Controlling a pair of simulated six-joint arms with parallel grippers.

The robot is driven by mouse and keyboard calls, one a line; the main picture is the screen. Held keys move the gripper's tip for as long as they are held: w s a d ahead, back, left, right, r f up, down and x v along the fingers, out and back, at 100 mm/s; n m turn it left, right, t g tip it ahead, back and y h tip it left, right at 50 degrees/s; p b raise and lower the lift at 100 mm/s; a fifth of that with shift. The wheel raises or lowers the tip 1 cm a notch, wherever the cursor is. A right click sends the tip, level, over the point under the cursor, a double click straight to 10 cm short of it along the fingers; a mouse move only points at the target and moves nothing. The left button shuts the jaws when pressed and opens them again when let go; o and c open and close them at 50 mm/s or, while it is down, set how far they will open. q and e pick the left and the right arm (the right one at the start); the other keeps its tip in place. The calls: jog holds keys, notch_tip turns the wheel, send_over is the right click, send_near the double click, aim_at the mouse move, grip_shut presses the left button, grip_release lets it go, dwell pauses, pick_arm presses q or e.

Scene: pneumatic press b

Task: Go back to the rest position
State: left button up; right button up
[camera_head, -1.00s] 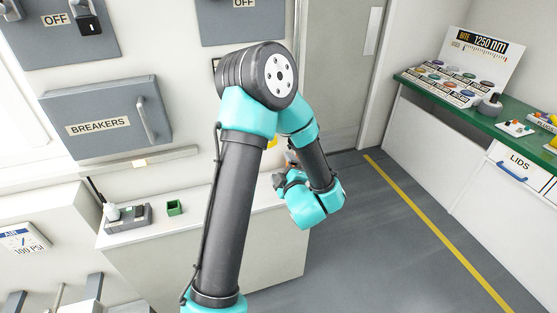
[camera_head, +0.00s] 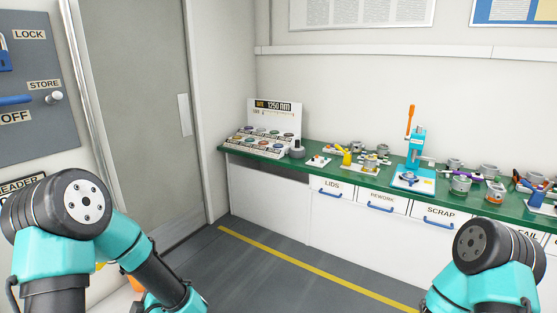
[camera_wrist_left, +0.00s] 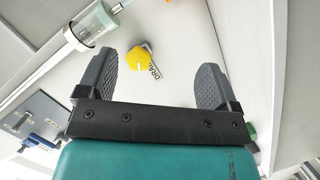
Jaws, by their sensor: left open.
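In the left wrist view my left gripper (camera_wrist_left: 160,80) is open, its two dark ridged fingers wide apart with nothing between them. Beyond the fingers a round yellow knob (camera_wrist_left: 140,63) shows against a pale surface, next to a label that is partly hidden. In the head view my left arm is bent at the lower left, and its gripper is out of frame. My right arm is at the lower right, and its gripper is also out of frame.
A green-topped bench (camera_head: 330,170) runs along the right wall, with a teal press (camera_head: 414,150), a sample display (camera_head: 265,135) and several small parts on it. A grey door (camera_head: 140,110) stands at left. The floor (camera_head: 270,270) between is clear, with a yellow line.

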pick_arm(q)
jog(key=s+d+f+m+g+h, duration=0.1)
jog(key=d+f+m+h, duration=0.45)
jog(key=f, duration=0.25)
jog(key=d+f+m+g+h, duration=0.1)
jog(key=d+f+m+h, duration=0.45)
jog(key=f, duration=0.35)
jog(key=s+d+f+m+g+h, duration=0.5)
jog(key=s+d+f+m+g, duration=0.2)
jog(key=s+d, duration=0.2)
jog(key=shift+s+f+m, duration=0.15)
jog(key=shift+s+m, duration=0.15)
jog(key=shift+s, duration=0.8)
